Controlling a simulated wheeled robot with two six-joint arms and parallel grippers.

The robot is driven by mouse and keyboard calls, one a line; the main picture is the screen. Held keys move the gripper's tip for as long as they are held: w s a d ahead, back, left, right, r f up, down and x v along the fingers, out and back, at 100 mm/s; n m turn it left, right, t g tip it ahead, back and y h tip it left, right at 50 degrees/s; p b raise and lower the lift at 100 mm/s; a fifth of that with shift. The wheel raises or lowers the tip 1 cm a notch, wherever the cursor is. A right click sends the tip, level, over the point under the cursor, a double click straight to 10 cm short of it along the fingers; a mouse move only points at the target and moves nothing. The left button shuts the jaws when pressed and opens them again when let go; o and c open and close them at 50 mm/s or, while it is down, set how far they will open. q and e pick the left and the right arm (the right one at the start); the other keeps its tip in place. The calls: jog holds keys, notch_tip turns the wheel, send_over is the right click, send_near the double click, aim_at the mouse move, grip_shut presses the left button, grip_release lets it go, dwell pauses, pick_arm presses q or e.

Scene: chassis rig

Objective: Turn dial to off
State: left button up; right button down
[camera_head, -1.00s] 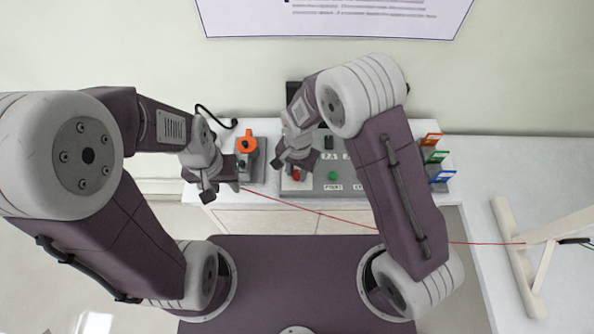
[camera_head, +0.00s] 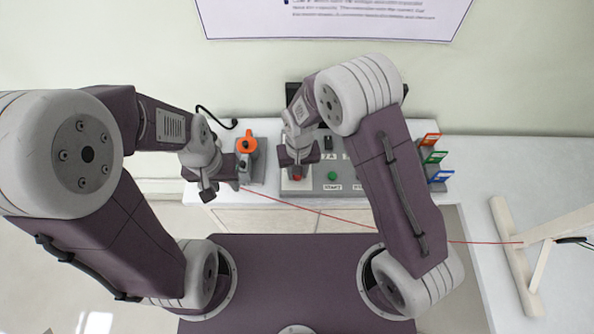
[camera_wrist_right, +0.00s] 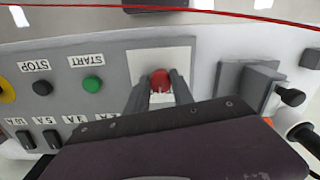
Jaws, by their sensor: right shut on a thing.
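A red knob (camera_wrist_right: 160,77) sits on a pale square plate on the grey panel (camera_wrist_right: 115,73). My right gripper (camera_wrist_right: 160,88) has one finger on each side of this knob and is shut on it. In the head view, the red knob (camera_head: 297,178) shows just below the fingers of my right gripper (camera_head: 297,170), which partly hide it. Any position marks around it cannot be read. My left gripper (camera_head: 208,194) hangs at the left, apart from the panel, with its fingers together and empty.
An orange rotary handle (camera_head: 246,144) on a grey box stands left of the panel. A green button (camera_wrist_right: 92,84) is beside the knob plate. Blue, green and red frames (camera_head: 440,177) stand at the right. A thin red line (camera_head: 340,218) crosses in front.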

jog(key=n, duration=0.5)
jog(key=shift+w+r, duration=0.1)
jog(key=shift+w, duration=0.1)
jog(key=n, duration=0.5)
jog(key=shift+n, duration=0.3)
jog(key=c, duration=1.1)
grip_release()
notch_tip(320, 180, up, 9)
